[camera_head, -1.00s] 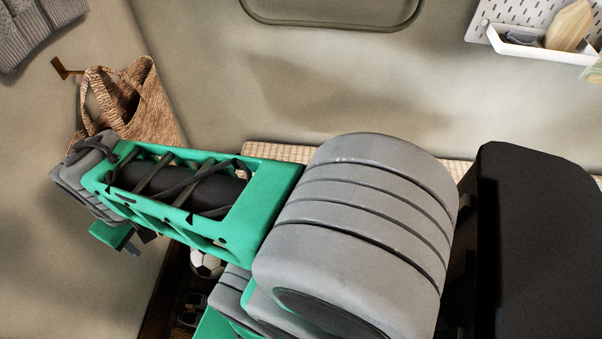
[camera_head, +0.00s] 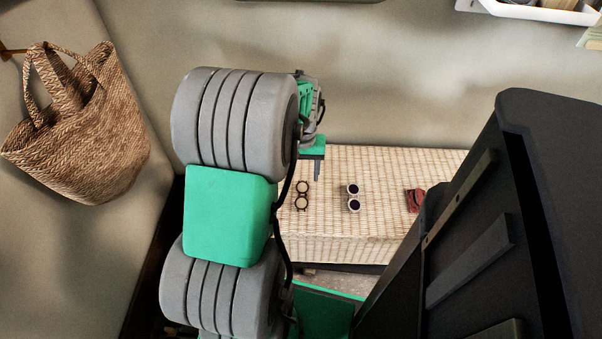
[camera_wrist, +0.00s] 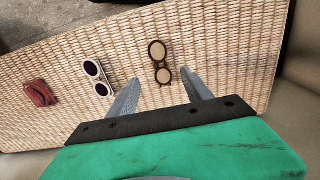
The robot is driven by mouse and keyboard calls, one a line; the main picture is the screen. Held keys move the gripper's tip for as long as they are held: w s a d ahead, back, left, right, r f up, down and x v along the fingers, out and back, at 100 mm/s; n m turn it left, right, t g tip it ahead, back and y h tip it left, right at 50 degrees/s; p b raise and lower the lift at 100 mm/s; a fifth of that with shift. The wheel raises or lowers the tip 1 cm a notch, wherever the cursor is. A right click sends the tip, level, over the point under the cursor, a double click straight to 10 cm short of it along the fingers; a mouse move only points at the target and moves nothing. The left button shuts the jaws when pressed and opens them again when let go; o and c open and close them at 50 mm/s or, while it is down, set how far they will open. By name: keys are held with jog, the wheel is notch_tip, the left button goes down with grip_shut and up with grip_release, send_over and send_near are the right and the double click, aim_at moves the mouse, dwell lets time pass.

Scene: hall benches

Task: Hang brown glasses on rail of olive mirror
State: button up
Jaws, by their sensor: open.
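Brown glasses (camera_head: 302,196) with round frames lie on the woven bench top. They also show in the wrist view (camera_wrist: 154,63), between and just beyond my two fingertips. My gripper (camera_head: 317,172) points down above the bench, to the right of and behind the brown glasses in the head view.
White glasses with dark lenses (camera_head: 353,198) lie to the right of the brown ones. A red folded item (camera_head: 414,200) lies farther right on the woven bench (camera_head: 380,165). A woven bag (camera_head: 85,135) hangs at left. A white tray (camera_head: 540,12) is at upper right.

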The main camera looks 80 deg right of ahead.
jog(key=b, duration=0.4)
send_over(302, 196)
notch_tip(302, 196, down, 5)
jog(key=shift+f, duration=0.2)
jog(key=shift+f+b, duration=0.75)
jog(key=shift+f, duration=1.05)
grip_shut()
notch_tip(302, 196, up, 8)
jog(key=p, duration=0.7)
jog(key=shift+w, duration=0.15)
